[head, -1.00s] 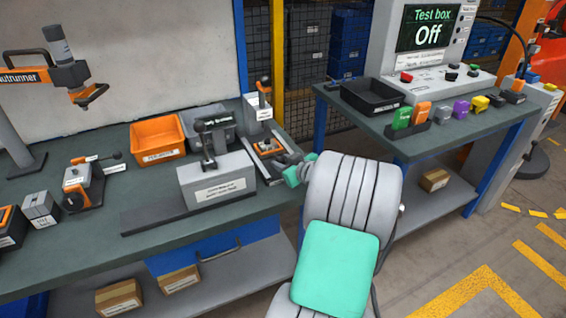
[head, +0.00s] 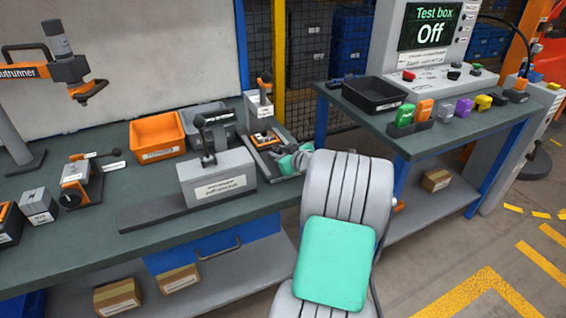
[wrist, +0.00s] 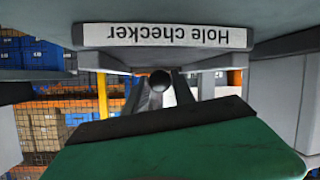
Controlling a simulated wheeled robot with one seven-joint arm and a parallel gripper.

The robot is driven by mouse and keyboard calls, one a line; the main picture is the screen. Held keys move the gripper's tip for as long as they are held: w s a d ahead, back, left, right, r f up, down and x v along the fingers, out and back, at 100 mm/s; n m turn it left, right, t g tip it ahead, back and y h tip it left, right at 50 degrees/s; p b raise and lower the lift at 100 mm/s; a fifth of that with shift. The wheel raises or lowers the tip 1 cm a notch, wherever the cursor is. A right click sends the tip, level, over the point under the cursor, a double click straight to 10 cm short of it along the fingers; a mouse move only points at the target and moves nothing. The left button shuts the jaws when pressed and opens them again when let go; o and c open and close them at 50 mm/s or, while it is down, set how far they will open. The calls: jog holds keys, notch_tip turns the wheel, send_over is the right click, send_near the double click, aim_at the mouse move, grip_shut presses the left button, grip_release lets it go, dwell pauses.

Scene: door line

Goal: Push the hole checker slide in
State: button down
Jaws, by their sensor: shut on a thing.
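The hole checker (head: 258,106) stands at the back right corner of the left bench, a grey upright with a white label over a dark base. Its slide carries an orange part (head: 263,138) low in front of the upright. My gripper (head: 287,161) is at the slide's front right end, its tips partly hidden by my wrist in the head view. In the wrist view the hole checker's label (wrist: 166,36) is close and upside down. A dark round knob (wrist: 160,81) shows in the middle, where my gripper is shut on the slide's handle.
A grey block fixture (head: 218,182) stands left of the hole checker, with an orange bin (head: 157,138) and a grey bin (head: 207,119) behind. The right bench (head: 440,145) lies across a gap and holds a black tray (head: 373,96).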

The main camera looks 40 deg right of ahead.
jog(key=shift+r, duration=0.15)
jog(key=c, duration=1.1)
grip_release()
jog(key=shift+w, duration=0.2)
jog(key=shift+o, duration=0.2)
jog(key=v, duration=0.7)
jog(key=shift+s+r, duration=0.1)
jog(key=shift+s, duration=0.3)
